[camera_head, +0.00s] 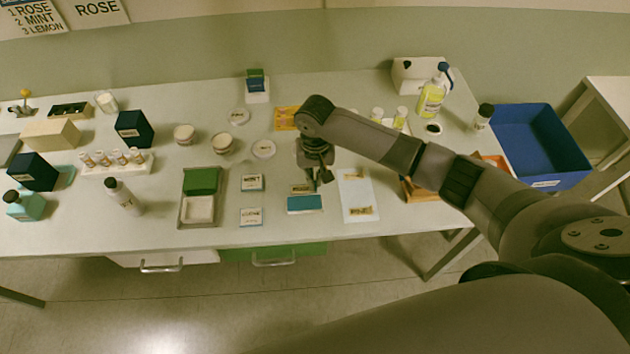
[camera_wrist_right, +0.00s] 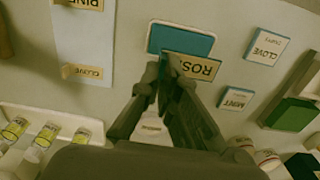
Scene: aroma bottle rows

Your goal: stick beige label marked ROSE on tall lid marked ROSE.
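The beige ROSE label (camera_wrist_right: 194,67) is at my right gripper's fingertips (camera_wrist_right: 165,82), which look closed on its left end in the right wrist view. In the head view the label (camera_head: 300,188) is just left of the right gripper (camera_head: 318,183), along the back edge of a blue lid-like block (camera_head: 305,204). The label overlaps that block's edge; whether they touch is unclear. No ROSE marking shows on the block. White-topped lids marked MINT (camera_head: 252,182) and CLOVE (camera_head: 250,216) lie to the left. My left gripper is out of view.
A white sheet (camera_head: 352,190) with PINE and CLOVE labels lies right of the gripper. A blue bin (camera_head: 540,150) is at the right. My right arm hides part of the table.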

